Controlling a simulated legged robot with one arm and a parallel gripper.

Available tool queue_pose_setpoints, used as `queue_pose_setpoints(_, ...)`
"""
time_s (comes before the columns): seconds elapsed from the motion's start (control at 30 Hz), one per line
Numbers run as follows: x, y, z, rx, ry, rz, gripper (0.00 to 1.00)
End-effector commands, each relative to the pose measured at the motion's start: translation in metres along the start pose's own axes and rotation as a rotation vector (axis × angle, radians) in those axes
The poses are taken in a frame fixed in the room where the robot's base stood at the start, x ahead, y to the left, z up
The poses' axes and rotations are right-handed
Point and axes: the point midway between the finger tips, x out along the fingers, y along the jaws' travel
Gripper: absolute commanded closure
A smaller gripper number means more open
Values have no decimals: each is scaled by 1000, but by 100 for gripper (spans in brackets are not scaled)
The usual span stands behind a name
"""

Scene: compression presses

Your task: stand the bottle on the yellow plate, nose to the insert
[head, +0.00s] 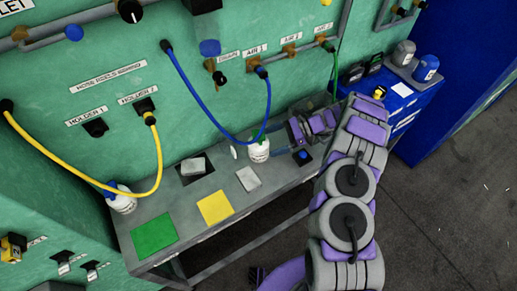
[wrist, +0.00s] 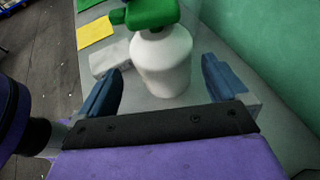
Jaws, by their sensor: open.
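A white bottle with a green spray top (head: 259,152) stands upright on the grey bench. In the wrist view the bottle (wrist: 163,62) is between the blue fingers of my gripper (wrist: 160,75), with space visible on both sides. Its green nozzle points left in that view, toward the plates. In the head view my gripper (head: 287,137) is just right of the bottle. The yellow plate (head: 215,207) lies flat and bare on the bench, front left of the bottle; it also shows in the wrist view (wrist: 95,33). I cannot tell which part is the insert.
A green plate (head: 153,234) lies left of the yellow one. A pale block (head: 248,179) lies between bottle and yellow plate; another (head: 193,166) is behind. A white bottle with a blue top (head: 121,199) stands at far left. Blue (head: 213,108) and yellow (head: 80,165) hoses hang above.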

Motion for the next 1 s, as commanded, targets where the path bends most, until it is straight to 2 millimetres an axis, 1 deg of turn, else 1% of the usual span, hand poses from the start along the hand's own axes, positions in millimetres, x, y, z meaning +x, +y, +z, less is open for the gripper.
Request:
queue_pose_setpoints(0.03, 6, 0, 0, 1, -1, 2, 0)
queue_pose_setpoints(0.1, 11, 0, 0, 0, -1, 2, 0)
queue_pose_setpoints(0.27, 17, 0, -1, -1, 1, 1, 0)
queue_pose_setpoints(0.33, 22, -2, -1, -2, 1, 1, 0)
queue_pose_setpoints(0.5, 46, -4, -4, -1, 1, 1, 0)
queue_pose_setpoints(0.63, 63, -3, -3, 2, -2, 3, 0)
queue_pose_setpoints(0.7, 65, -4, -3, 2, -1, 1, 0)
queue_pose_setpoints(0.87, 65, -4, -2, 0, 1, 0, 0)
queue_pose_setpoints(1.0, 65, -4, -2, 0, 1, 0, 12)
